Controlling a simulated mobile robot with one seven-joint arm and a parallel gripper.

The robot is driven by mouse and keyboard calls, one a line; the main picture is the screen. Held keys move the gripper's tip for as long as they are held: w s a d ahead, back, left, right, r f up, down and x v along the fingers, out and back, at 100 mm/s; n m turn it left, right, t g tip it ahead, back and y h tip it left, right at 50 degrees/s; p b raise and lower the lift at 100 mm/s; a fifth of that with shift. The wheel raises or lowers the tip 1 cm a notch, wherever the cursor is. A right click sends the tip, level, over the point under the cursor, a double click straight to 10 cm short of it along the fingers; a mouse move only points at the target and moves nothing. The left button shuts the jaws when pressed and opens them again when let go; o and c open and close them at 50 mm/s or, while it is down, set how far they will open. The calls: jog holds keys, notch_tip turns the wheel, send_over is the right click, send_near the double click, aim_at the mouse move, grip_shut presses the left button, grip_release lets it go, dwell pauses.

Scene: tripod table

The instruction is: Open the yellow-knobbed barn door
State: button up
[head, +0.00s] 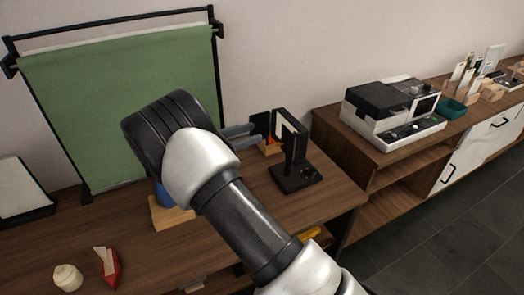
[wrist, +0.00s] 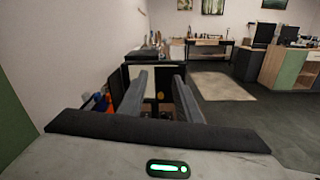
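A black lamp-like unit with a pale panel (head: 284,124) stands on a dark base (head: 296,178) on the wooden table. In the wrist view its dark frame (wrist: 160,62) is straight ahead. A small yellow knob (wrist: 160,96) shows low between my fingers; I cannot make it out in the head view. Which black flap the knob belongs to, and how far that flap is turned, is unclear. My gripper (head: 256,134) is level and points right at the unit. In the wrist view my gripper (wrist: 159,80) is open, with nothing held between its fingers.
A green backdrop (head: 120,100) on a black frame stands behind my arm. An orange item (head: 270,142) is close beside the unit. A red item (head: 109,266) and a cream jar (head: 67,277) lie front left. A printer-like machine (head: 392,115) sits on the right cabinet.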

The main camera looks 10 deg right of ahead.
send_near(284, 143)
jog(key=x, duration=0.5)
jog(key=shift+w+d+f+b, duration=0.25)
jog(key=shift+w+b, duration=0.05)
jog(key=shift+w, duration=0.05)
grip_shut()
